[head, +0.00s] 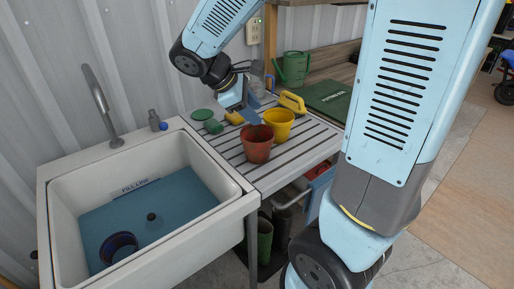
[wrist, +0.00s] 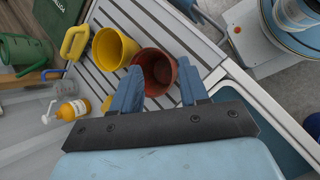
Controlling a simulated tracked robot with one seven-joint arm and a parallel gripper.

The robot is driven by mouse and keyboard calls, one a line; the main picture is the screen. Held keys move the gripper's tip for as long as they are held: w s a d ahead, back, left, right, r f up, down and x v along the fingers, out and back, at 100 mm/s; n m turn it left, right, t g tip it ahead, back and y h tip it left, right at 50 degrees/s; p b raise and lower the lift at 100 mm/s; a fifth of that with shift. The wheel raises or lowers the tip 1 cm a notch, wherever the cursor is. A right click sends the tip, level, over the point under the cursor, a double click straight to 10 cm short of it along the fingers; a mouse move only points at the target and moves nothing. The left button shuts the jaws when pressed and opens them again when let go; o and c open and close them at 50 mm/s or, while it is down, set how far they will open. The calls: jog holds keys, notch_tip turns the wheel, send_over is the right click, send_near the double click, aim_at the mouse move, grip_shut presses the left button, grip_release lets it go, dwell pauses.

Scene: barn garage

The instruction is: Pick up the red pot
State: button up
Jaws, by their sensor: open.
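The red pot (head: 257,144) stands upright on the slatted drainboard beside the sink. It also shows in the wrist view (wrist: 156,69), with its open mouth toward the camera. My gripper (wrist: 159,84) is open, with its two blue fingers apart and the red pot showing ahead and between them. In the head view my gripper (head: 249,117) is above the drainboard, just behind the red pot. Nothing is seen held. I cannot tell whether a finger touches the pot.
A yellow pot (head: 279,125) stands close beside the red pot. A yellow-handled tool (head: 292,103), a green round item (head: 202,115) and a green watering can (head: 293,67) are behind. The sink (head: 60,215) with blue water is at left. An amber bottle (wrist: 72,110) is near my gripper.

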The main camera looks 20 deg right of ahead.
jog(key=w+a+f+n+t+h, duration=0.3)
jog(key=w+a+f+n+h, duration=0.1)
jog(key=w+a+f+n, duration=0.4)
send_near(255, 129)
jog(key=w, duration=0.1)
jog(key=shift+n, duration=0.4)
jog(key=shift+s+x, duration=0.2)
jog(key=shift+x, duration=1.55)
jog(key=shift+s+x, duration=0.15)
jog(key=shift+x, duration=1.6)
jog(key=shift+c, duration=0.2)
grip_shut()
jog(key=shift+d, duration=0.1)
